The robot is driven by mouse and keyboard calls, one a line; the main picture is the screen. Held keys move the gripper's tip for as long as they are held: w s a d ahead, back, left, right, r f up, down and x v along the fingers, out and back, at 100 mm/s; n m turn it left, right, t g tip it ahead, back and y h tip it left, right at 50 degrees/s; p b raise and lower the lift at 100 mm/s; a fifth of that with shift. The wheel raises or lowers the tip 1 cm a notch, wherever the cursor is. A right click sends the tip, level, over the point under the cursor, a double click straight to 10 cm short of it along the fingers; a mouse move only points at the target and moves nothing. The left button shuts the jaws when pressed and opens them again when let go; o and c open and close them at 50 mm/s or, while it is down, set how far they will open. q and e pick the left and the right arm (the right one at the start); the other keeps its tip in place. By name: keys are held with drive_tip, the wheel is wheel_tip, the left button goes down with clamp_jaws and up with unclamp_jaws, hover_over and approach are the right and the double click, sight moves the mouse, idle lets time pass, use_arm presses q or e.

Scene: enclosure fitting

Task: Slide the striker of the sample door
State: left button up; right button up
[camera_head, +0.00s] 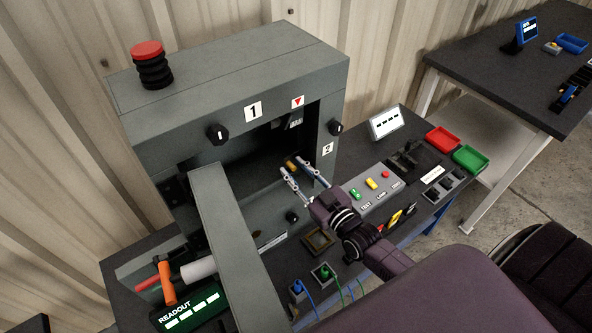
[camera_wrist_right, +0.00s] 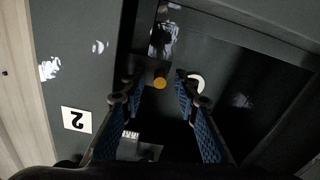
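The grey enclosure (camera_head: 235,70) has its front door (camera_head: 225,235) swung open toward me, with a dark opening behind it. A small orange-yellow knob (camera_head: 291,165), apparently on the striker, shows at the opening and also in the right wrist view (camera_wrist_right: 160,83). My right gripper (camera_head: 296,168) reaches in at the right side of the opening. In the wrist view its two blue-padded fingers (camera_wrist_right: 157,88) are apart, with the knob between or just beyond their tips. A gap shows on both sides of the knob. My left gripper is not in view.
Black knobs (camera_head: 217,134) sit on the enclosure's face. A control panel with coloured buttons (camera_head: 371,184) is right of my gripper. An orange handle (camera_head: 165,284) and a readout (camera_head: 188,308) are at lower left.

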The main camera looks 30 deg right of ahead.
drive_tip(key=shift+s, duration=0.1)
drive_tip(key=s+d, duration=0.1)
drive_tip(key=s, duration=1)
drive_tip(key=shift+s+d, duration=0.35)
